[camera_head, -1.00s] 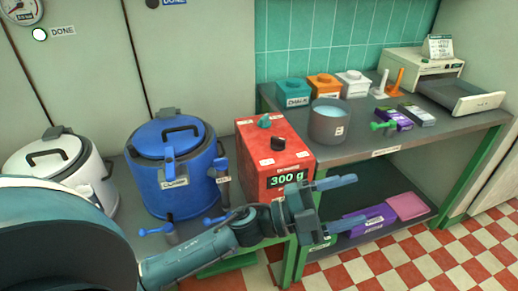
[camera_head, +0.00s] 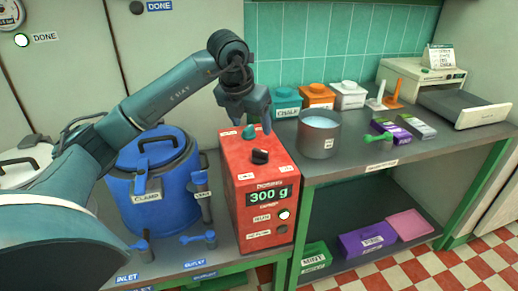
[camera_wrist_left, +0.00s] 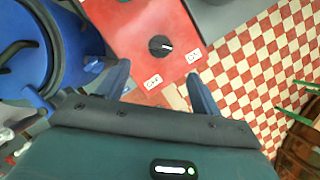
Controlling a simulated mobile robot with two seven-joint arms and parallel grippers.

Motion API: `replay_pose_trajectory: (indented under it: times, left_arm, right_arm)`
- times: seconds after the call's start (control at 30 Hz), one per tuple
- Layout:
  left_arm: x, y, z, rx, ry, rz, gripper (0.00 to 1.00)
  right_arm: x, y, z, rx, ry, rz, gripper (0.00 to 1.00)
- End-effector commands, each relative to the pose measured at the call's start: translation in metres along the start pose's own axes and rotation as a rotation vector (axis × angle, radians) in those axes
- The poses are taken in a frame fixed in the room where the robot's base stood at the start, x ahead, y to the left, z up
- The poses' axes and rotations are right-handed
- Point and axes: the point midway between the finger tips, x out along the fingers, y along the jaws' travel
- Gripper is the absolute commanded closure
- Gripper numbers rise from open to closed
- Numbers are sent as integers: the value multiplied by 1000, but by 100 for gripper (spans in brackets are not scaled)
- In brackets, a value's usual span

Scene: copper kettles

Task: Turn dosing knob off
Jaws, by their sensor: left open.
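The red dosing box (camera_head: 265,178) stands on the counter with a "300 g" display on its front. The dark dosing knob (camera_head: 260,157) sits on its sloping top. In the left wrist view the knob (camera_wrist_left: 160,46) has a white pointer mark facing right, and two white labels lie on the box below and right of it. My left gripper (camera_head: 254,124) is open, pointing down above the box top, just behind the knob in the picture. In the wrist view its fingertips (camera_wrist_left: 158,72) are spread either side of the knob's line, with nothing between them. My right gripper is out of view.
The blue kettle (camera_head: 150,205) stands left of the box, partly behind my arm. A grey pot (camera_head: 319,140) stands right of it. Several lidded boxes line the tiled wall.

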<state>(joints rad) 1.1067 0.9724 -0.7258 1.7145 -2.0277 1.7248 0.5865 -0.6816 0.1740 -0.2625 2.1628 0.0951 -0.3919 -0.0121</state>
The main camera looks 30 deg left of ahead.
Motion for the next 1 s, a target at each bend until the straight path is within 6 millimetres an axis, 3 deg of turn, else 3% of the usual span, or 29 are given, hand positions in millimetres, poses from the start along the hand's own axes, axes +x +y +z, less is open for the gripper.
replay_pose_trajectory:
  times: [0.3, 0.5, 0.93, 1.0]
  left_arm:
    - [68, -2, -1, 1, 5, -4, 35]
    - [97, -2, 0, 2, 2, -5, 35]
    - [109, -2, 0, 3, 0, -4, 35]
    - [109, -2, 0, 3, 0, -4, 39]
  right_arm:
    - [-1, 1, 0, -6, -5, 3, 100]
    - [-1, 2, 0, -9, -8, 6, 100]
    - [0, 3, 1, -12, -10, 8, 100]
    - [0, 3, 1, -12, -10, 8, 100]
